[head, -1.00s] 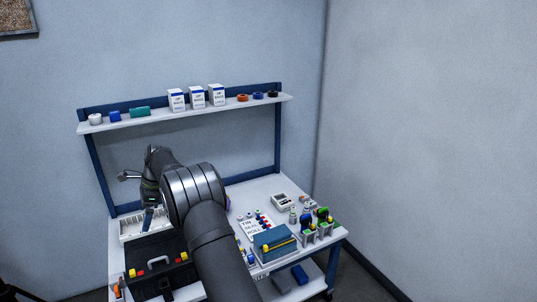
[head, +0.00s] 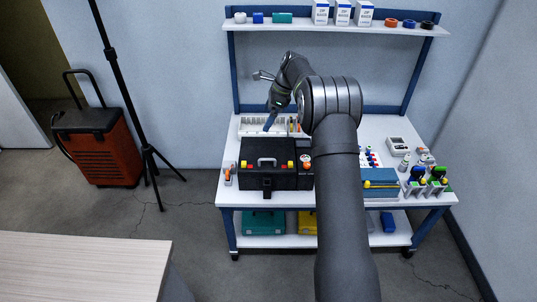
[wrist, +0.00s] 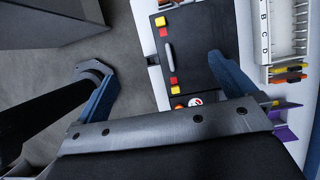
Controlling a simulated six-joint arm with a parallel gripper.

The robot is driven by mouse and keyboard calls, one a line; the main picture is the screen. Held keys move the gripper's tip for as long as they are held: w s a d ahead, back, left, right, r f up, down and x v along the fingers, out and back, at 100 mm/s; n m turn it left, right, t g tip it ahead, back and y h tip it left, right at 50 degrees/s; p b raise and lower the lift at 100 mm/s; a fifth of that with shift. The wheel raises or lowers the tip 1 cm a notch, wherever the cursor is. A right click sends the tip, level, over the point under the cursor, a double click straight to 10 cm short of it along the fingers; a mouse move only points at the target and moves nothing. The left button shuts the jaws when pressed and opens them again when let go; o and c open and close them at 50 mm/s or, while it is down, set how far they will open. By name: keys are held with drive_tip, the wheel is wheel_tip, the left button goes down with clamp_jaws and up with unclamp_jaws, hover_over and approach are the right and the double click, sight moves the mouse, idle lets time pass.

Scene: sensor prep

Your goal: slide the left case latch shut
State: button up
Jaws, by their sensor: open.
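The black case (head: 262,179) lies closed on the bench, its grey handle (wrist: 169,56) toward the front. The left latch (head: 246,165), with yellow and red parts, sits left of the handle; in the wrist view it is near the top (wrist: 161,22). A matching right latch (head: 288,164) is on the other side; it shows lower in the wrist view (wrist: 174,85). I cannot tell the latches' exact slide positions. My gripper (head: 271,121) is open and empty, above the back of the bench behind the case. In the wrist view its blue fingers (wrist: 155,68) are wide apart.
A white divided tray (head: 248,128) lies behind the case. An orange-handled item (head: 228,174) is left of it. A blue box (head: 379,178) and bottle racks stand to the right. A shelf (head: 300,26) spans the back above the bench.

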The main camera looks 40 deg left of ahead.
drive_tip(key=shift+s+a+f, duration=0.1)
drive_tip(key=c, duration=0.5)
drive_tip(key=s+a+f, duration=0.1)
drive_tip(key=a+f+n, duration=0.1)
drive_tip(key=shift+s+f+t+y, duration=0.3)
drive_tip(key=shift+s+f+y, duration=0.05)
drive_tip(key=shift+y, duration=0.05)
drive_tip(key=c, duration=0.7)
drive_tip(key=s+a+f+n, duration=0.1)
drive_tip(key=f, duration=0.1)
drive_tip(key=s+a+f+n+t+y, duration=0.1)
drive_tip(key=s+f, duration=0.1)
drive_tip(key=s+a+f+n, duration=0.1)
drive_tip(key=a+f, duration=0.1)
drive_tip(key=shift+s+f+t+y, duration=0.2)
drive_tip(key=shift+f+t+y, duration=0.1)
drive_tip(key=shift+y, duration=0.1)
drive_tip(key=shift+c, duration=0.4)
drive_tip(key=n+t+y, duration=0.4)
drive_tip(key=n+t, duration=0.6)
drive_tip(key=n, duration=0.4)
approach(244, 163)
drive_tip(key=x, duration=0.8)
drive_tip(key=shift+w+a+f, duration=0.15)
drive_tip(key=shift+a, duration=0.2)
